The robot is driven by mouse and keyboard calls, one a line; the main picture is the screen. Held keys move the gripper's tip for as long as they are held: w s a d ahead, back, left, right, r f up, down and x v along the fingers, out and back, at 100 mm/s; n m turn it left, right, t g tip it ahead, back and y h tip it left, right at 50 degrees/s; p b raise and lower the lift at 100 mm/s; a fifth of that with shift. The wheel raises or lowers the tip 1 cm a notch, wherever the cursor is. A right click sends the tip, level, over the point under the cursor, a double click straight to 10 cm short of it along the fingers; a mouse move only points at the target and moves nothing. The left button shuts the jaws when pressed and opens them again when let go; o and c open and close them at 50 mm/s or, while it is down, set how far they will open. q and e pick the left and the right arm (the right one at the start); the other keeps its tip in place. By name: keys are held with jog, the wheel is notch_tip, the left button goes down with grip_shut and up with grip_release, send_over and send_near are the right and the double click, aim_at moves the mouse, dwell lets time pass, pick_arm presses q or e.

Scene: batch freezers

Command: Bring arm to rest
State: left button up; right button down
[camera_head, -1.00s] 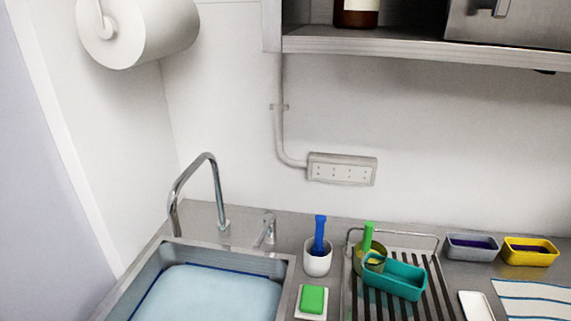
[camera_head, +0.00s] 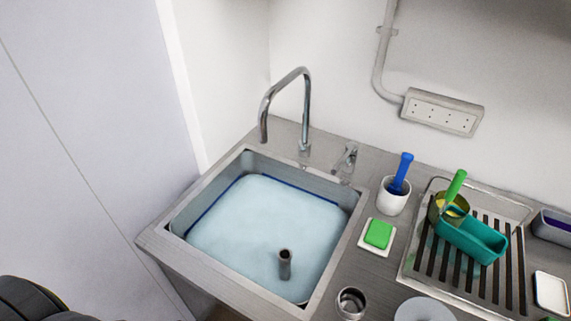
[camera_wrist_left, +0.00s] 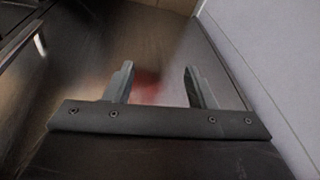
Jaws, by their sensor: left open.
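My left gripper (camera_wrist_left: 158,82) shows in the left wrist view with its two fingers spread apart and nothing between them. Beyond the fingers is a brownish surface with a blurred red patch; I cannot tell what the patch is. A dark rounded part at the lower left of the head view looks like my left arm; its gripper is not visible there. My right arm and right gripper are in neither view.
A sink (camera_head: 152,236) full of pale water has a curved tap (camera_head: 307,100) behind it. To its right stand a white cup with a blue-handled tool (camera_head: 402,172), a green sponge (camera_head: 378,233) and a drying rack (camera_head: 515,262) with a teal container (camera_head: 470,240). A pale wall rises at left.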

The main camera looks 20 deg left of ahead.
pick_arm(q)
jog(key=s+d+f+g+b, duration=0.1)
jog(key=s+f+b, duration=0.1)
jog(key=s+f, duration=1.3)
notch_tip(320, 180, down, 4)
jog(key=shift+s+d+f, duration=0.1)
jog(key=shift+s+d, duration=0.1)
jog(key=shift+s, duration=0.05)
